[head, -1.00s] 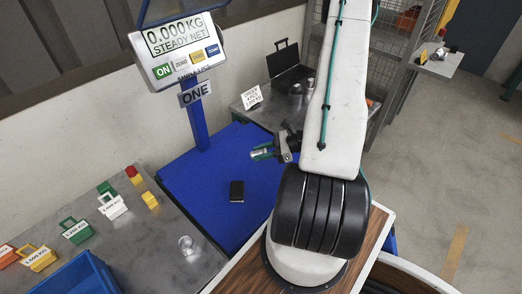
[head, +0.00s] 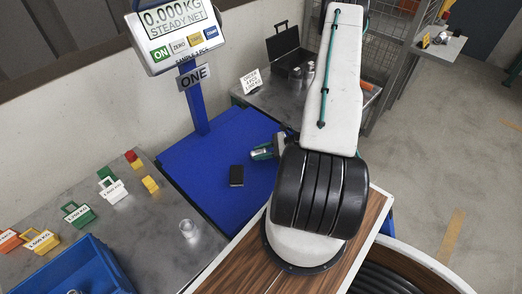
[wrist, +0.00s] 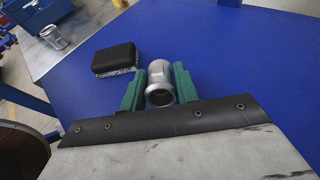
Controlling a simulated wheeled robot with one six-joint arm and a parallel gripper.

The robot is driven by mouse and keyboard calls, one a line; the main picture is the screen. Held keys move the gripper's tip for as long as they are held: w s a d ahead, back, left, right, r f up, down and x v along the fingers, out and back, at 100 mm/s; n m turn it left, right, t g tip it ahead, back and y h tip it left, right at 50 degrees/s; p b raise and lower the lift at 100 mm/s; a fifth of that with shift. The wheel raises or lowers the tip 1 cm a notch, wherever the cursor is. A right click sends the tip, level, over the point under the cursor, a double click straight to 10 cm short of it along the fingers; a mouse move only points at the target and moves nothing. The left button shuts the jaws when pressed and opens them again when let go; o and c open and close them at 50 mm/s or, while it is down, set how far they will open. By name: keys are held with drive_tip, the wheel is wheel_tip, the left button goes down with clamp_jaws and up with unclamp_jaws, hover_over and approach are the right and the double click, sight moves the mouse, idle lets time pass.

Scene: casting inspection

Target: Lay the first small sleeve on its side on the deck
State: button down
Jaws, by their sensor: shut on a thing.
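A small silver sleeve (wrist: 160,84) sits between the green fingers of my gripper (wrist: 158,88) in the wrist view, with its open end toward the camera. My gripper is shut on it, over the blue deck (wrist: 250,65). In the head view the gripper (head: 266,151) is low over the right part of the blue deck (head: 205,160), partly hidden by my arm. Whether the sleeve touches the deck cannot be told. The scale display above the deck reads 0.000 KG.
A black block (head: 236,175) lies on the deck left of my gripper. More silver sleeves (head: 308,70) and an open black case (head: 288,50) are on the back bench.

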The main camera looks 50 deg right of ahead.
drive_tip(key=shift+f, duration=0.6)
idle(0.5)
drive_tip(key=c, duration=1)
unclamp_jaws()
drive_tip(key=shift+o, duration=0.2)
drive_tip(key=v, duration=0.7)
drive_tip(key=shift+s+d+r, duration=0.15)
drive_tip(key=shift+s+d, duration=0.05)
drive_tip(key=shift+d, duration=0.1)
